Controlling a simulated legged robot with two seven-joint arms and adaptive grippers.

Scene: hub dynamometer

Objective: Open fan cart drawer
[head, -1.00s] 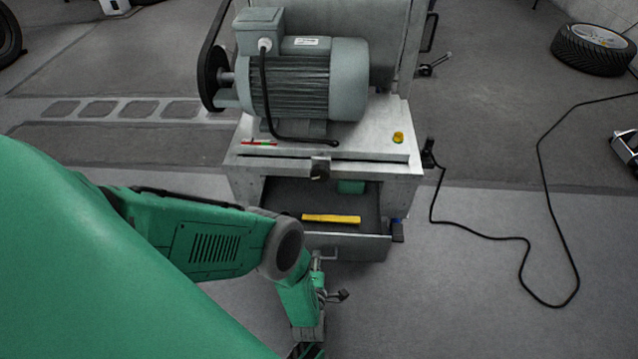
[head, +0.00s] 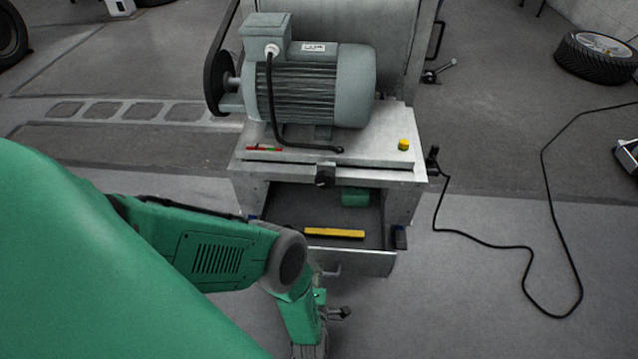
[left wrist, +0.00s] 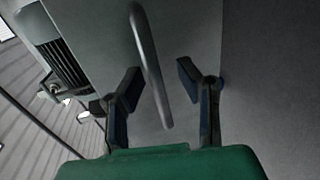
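The fan cart drawer (head: 350,261) is partly pulled out of the grey cart (head: 385,174), under its top. A yellow bar (head: 334,233) and a green block (head: 355,197) show inside it. The drawer's bar handle (head: 331,271) is on its front, partly hidden by my left arm. In the left wrist view the handle (left wrist: 150,65) runs between the two fingers of my left gripper (left wrist: 158,75). The fingers are spread, with visible gaps to the handle on both sides. In the head view the gripper is cut off at the bottom edge. My right gripper is not in view.
A large grey motor (head: 312,85) stands on the cart, with a yellow button (head: 404,144) beside it. A black cable (head: 500,241) loops over the floor at the right. A tyre (head: 596,57) lies at the back right. The floor before the drawer is clear at the right.

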